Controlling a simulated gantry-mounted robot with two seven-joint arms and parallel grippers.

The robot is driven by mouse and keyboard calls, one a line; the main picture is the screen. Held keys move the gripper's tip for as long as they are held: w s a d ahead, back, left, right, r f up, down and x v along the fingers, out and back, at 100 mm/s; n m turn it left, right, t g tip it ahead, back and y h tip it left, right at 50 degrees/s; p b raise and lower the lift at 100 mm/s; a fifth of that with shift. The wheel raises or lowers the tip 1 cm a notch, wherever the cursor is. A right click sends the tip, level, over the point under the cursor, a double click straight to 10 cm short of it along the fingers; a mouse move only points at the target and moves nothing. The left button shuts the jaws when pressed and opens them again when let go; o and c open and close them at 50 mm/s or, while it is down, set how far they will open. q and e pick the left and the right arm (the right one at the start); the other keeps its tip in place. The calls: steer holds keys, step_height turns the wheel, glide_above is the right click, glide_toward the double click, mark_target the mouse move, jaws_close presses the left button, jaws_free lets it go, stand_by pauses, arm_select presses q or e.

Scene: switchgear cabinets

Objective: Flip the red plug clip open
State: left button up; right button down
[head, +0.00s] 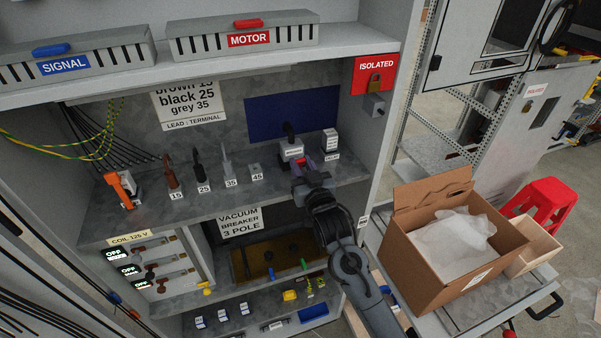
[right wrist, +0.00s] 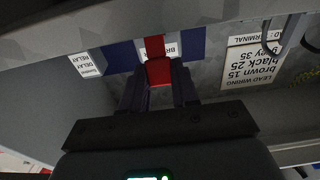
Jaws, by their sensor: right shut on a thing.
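The red clip (head: 304,160) is at the front of a white, labelled block (head: 291,150) on the middle cabinet shelf. A black plug with a cable (head: 289,130) rises from the top of that block. My right gripper (head: 303,167) reaches in from the front and is shut on the red clip. In the right wrist view, the red clip (right wrist: 158,71) sits between the two dark fingers (right wrist: 158,88), with a red strip above it against the white label. The fingers partly hide the clip, and its hinge is unclear. My left gripper is not in view.
A white delay relay (head: 330,141) stands just right of the block. Several numbered terminals (head: 228,168) and an orange-and-white device (head: 124,188) stand to the left. The right cabinet wall (head: 370,135) is close. A cardboard box (head: 425,265) stands on a cart outside.

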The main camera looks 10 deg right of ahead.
steer(key=shift+s+f+t+b, duration=0.25)
steer(key=shift+f+t+b, duration=0.2)
steer(key=shift+b, duration=0.5)
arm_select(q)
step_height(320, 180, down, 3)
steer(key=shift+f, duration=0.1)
arm_select(e)
steer(key=shift+r+t, duration=0.1)
steer(key=shift+t, duration=0.15)
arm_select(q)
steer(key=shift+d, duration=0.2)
arm_select(e)
steer(key=c, duration=0.8)
jaws_free()
steer(key=shift+c, duration=0.2)
steer(key=shift+s+d, duration=0.1)
steer(key=shift+s, duration=0.05)
steer(key=shift+s, duration=0.2)
arm_select(q)
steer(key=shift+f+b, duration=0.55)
steer(key=shift+b, duration=0.15)
arm_select(e)
steer(key=v, duration=1)
steer(key=shift+d, duration=0.2)
